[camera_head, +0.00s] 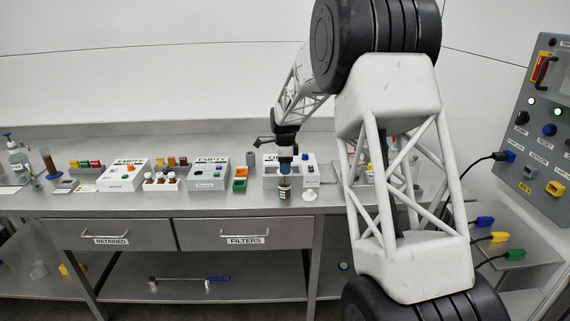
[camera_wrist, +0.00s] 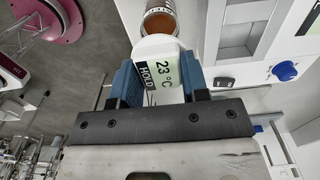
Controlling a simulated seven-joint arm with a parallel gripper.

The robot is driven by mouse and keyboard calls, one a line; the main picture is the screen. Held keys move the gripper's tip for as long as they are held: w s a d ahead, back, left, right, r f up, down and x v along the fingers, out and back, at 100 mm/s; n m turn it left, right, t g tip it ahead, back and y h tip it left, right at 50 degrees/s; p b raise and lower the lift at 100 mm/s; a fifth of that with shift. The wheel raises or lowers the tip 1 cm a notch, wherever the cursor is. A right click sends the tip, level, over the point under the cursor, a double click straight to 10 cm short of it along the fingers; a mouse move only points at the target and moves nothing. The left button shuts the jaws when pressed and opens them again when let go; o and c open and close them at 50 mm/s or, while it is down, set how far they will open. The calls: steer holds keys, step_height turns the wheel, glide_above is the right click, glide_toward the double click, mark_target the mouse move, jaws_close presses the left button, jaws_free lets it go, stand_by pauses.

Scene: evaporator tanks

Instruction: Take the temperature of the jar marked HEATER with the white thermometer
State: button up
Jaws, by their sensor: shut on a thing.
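My gripper (camera_head: 285,165) is shut on the white thermometer (camera_wrist: 158,50); its blue fingers hold it from both sides in the wrist view (camera_wrist: 160,88). The thermometer's display reads 23 °C beside the word HOLD. A brown jar (camera_head: 284,193) stands at the bench front directly below my gripper in the head view. In the wrist view a round jar mouth with orange-brown contents (camera_wrist: 160,22) lies just beyond the thermometer's head. I cannot read a HEATER mark on it. The thermometer's probe is hidden, so I cannot tell whether it touches the jar.
A control panel (camera_head: 545,120) stands far right.

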steer(key=shift+f, duration=2.2)
steer(key=o, duration=1)
steer(key=shift+r, duration=3.9)
